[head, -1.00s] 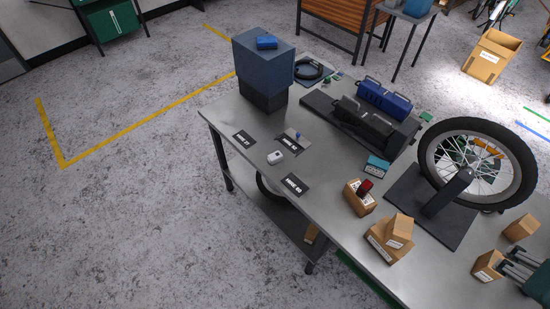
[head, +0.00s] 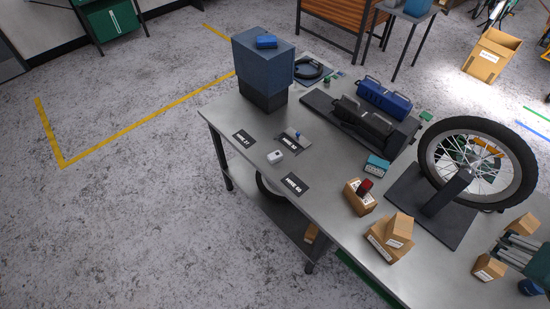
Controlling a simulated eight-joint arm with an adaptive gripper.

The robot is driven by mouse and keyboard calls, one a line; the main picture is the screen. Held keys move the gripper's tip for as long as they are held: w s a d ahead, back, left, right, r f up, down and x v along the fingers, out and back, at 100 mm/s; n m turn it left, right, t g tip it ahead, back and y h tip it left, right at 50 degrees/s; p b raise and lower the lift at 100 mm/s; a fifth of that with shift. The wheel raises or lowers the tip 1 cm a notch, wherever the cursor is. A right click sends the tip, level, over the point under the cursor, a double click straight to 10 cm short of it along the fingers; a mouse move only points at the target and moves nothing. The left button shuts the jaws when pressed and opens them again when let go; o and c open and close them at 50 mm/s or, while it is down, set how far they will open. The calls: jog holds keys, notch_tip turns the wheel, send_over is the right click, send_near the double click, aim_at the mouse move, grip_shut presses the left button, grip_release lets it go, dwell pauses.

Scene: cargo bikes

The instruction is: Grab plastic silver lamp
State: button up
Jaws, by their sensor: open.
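A small silver-white object (head: 275,157), which looks like the plastic silver lamp, lies on the grey metal table (head: 222,112) between dark label cards, near the table's left edge. My gripper (head: 501,253) is at the far right edge of the head view, over the right end of the table, far from the lamp. Its grey fingers point left and are open, with nothing seen between them. Much of the gripper is cut off by the picture edge. A small red lamp-like item (head: 365,186) sits on a cardboard box (head: 358,201).
A bike wheel (head: 426,170) on a black stand, cardboard boxes (head: 388,247) and a teal box (head: 377,166) stand between gripper and lamp. Black and blue cases (head: 384,99) and a tall blue-grey block (head: 262,65) are behind. Floor at left is clear.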

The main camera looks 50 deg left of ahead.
jog(key=w+a+f+n+g+y+b, duration=0.1)
jog(key=w+a+n, duration=0.1)
jog(key=w+a, duration=0.5)
jog(key=w+a+f+n+g+b, duration=0.1)
jog(key=w+a+n, duration=0.15)
jog(key=a, duration=0.85)
jog(key=w+a+f+n+g+y+b, duration=0.1)
jog(key=w+a+n, duration=0.1)
jog(key=w+a, duration=0.6)
jog(key=s+a+f+n+g+b, duration=0.15)
jog(key=a+f, duration=0.35)
jog(key=a, duration=0.6)
jog(key=w+a+f+n+g+p, duration=0.15)
jog(key=a+f, duration=0.25)
jog(key=a, duration=0.8)
jog(key=n+h+b, duration=0.2)
jog(key=n+b, duration=0.1)
jog(key=n, duration=0.2)
send_over(275, 154)
jog(key=shift+g, duration=0.4)
jog(key=f, duration=2.2)
jog(key=shift+w+d, duration=0.3)
jog(key=shift+d, duration=0.05)
jog(key=shift+s+a+f+n, duration=0.25)
jog(key=shift+s, duration=0.05)
jog(key=shift+f, duration=1.3)
